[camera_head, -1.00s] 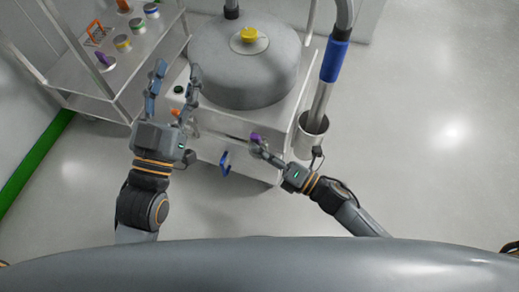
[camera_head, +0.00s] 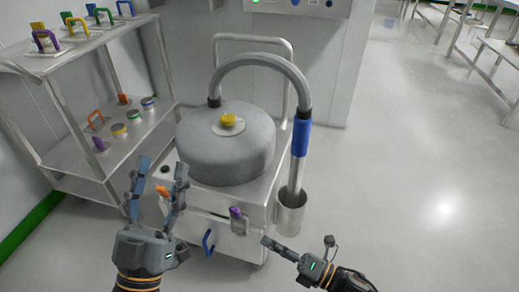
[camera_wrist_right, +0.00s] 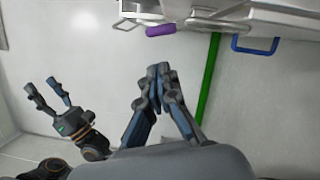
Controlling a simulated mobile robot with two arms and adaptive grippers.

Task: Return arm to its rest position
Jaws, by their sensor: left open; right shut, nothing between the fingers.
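My left gripper (camera_head: 157,190) is open and empty, its fingers pointing up in front of the left side of the machine cart. It also shows at the left of the right wrist view (camera_wrist_right: 48,92). My right gripper (camera_head: 266,242) is shut and empty, below and right of the purple handle (camera_head: 236,212) on the cart front, apart from it. In the right wrist view its fingertips (camera_wrist_right: 158,72) meet, with the purple handle (camera_wrist_right: 160,30) beyond them.
The cart carries a grey drum (camera_head: 225,150) with a yellow knob (camera_head: 229,119), a blue-sleeved hose (camera_head: 301,138) in a metal cup (camera_head: 290,215) and a blue handle (camera_head: 208,242). A shelf rack (camera_head: 75,160) stands left. The floor (camera_head: 420,200) at right is clear.

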